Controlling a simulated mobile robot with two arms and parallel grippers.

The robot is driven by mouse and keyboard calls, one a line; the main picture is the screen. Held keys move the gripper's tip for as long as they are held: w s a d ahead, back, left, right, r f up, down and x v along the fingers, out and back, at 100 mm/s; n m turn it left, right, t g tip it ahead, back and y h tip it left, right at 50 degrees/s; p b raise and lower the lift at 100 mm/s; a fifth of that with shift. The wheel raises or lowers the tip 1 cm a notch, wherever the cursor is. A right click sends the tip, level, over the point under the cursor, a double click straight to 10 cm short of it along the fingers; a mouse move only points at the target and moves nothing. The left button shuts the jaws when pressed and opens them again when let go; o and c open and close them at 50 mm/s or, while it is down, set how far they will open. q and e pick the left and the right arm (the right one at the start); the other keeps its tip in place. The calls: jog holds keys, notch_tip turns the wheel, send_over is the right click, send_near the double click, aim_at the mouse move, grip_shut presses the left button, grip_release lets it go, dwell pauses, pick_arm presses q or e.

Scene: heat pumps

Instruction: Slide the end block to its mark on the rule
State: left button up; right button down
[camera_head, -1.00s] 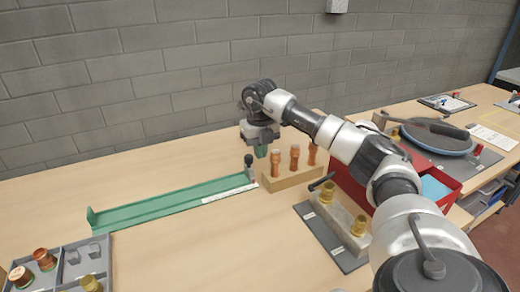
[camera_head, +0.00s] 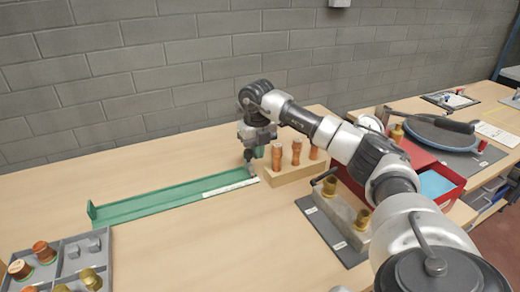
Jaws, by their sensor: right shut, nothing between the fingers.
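The green rail (camera_head: 165,200) lies along the bench, with a raised green stop at its left end. A white rule strip (camera_head: 228,188) runs along the front of its right part. The grey end block (camera_head: 250,168) with its upright dark knob sits at the rail's right end. My right gripper (camera_head: 259,151) is shut and empty, its fingers low right beside the knob. Whether they touch the knob I cannot tell. The mark on the rule is too small to make out. My left gripper is not in view.
A wooden block with copper fittings (camera_head: 290,174) stands close right of the end block. A grey plate with brass fittings (camera_head: 345,215) lies nearer. A grey divided tray (camera_head: 68,262) is at front left. The bench before the rail is clear.

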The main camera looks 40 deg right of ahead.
jog(key=shift+w+a+p, duration=0.3)
jog(key=shift+a, duration=0.7)
jog(key=shift+w+a+p, duration=0.35)
jog(key=shift+a, duration=0.65)
jog(key=shift+w+a+p, duration=0.3)
jog(key=shift+a, duration=0.7)
notch_tip(320, 180, up, 7)
jog(key=d+p, duration=0.1)
jog(key=p, duration=0.4)
jog(key=shift+s+p, duration=0.2)
jog(key=shift+p, duration=0.15)
jog(key=shift+d, duration=0.1)
